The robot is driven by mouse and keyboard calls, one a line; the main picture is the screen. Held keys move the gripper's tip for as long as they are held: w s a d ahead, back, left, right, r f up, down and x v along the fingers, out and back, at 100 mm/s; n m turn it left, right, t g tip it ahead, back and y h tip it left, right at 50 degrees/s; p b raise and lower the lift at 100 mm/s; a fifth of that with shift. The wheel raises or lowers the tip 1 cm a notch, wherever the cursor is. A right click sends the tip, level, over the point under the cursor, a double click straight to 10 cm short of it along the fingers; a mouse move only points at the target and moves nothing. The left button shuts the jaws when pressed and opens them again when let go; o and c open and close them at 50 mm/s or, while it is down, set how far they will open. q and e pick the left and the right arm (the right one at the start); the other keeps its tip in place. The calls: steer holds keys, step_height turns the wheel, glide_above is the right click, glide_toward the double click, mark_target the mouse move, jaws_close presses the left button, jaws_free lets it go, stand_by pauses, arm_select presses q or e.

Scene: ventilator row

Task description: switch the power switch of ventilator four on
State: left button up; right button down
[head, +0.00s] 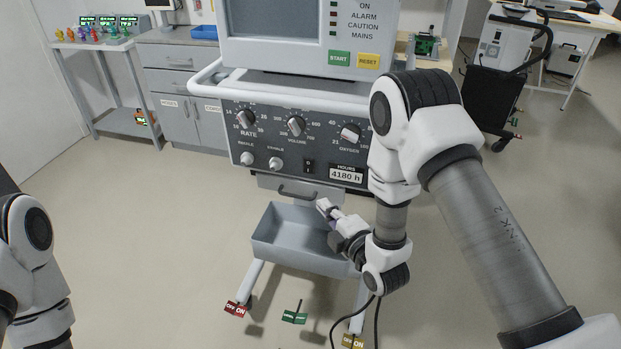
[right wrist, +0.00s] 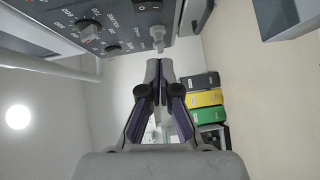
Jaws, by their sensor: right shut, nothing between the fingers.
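A ventilator (head: 275,122) with a grey knob panel stands in front of me in the head view; I see no number on it. Its small black rocker switch (head: 308,166) is low on the panel, left of the hours counter. The switch also shows at the top edge of the right wrist view (right wrist: 148,5). I cannot tell its position. My right gripper (head: 323,205) is shut and empty, below the switch and the drawer handle, above the grey tray. In the right wrist view its fingertips (right wrist: 160,66) are together, below a small pale knob (right wrist: 157,36). My left gripper is out of view.
A drawer handle (head: 298,192) juts out under the panel. A grey open tray (head: 276,255) hangs below it. Two small knobs (head: 275,163) are left of the switch. Red, green and yellow tags (head: 294,317) are near the floor. A black cart (head: 497,92) stands at right.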

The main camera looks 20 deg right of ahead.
steer(key=p, duration=0.1)
glide_toward(305, 172)
steer(key=w+a, duration=0.2)
steer(key=a, duration=0.2)
steer(key=w, duration=0.1)
steer(key=w+d, duration=0.1)
steer(key=w, duration=0.1)
steer(key=w+d, duration=0.1)
steer(key=shift+w+d+f+p, duration=0.2)
steer(key=shift+d+f+p, duration=0.05)
steer(key=shift+f+p, duration=0.05)
steer(key=shift+f+b, duration=0.15)
steer(key=shift+b, duration=0.2)
steer(key=shift+w+d, duration=0.1)
